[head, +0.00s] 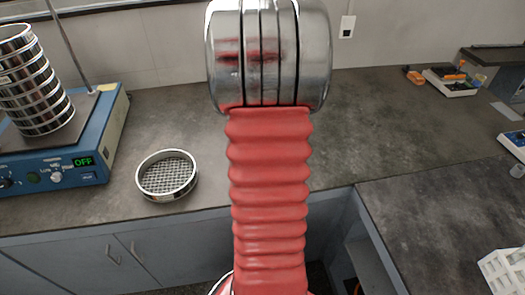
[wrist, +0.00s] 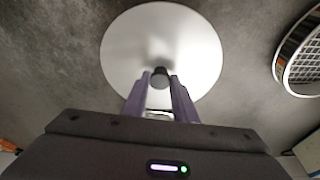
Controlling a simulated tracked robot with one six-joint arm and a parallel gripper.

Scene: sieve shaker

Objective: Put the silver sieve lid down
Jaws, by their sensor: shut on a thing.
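The silver sieve lid (wrist: 125,45) is a round, pale disc with a dark knob (wrist: 159,77) at its middle. It shows in the wrist view, over the grey worktop. My gripper (wrist: 159,84) is shut on the knob, with one purple finger on each side. The lid looks flat to the worktop; I cannot tell whether it touches it. In the head view my red arm and its metal joint hide the gripper and the lid.
A round sieve (head: 167,176) with a mesh lies on the worktop (head: 205,135), and shows right of the lid in the wrist view (wrist: 302,60). A blue shaker (head: 85,155) reading OFF carries a sieve stack (head: 35,85) at left. A white rack (head: 503,270) is at lower right.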

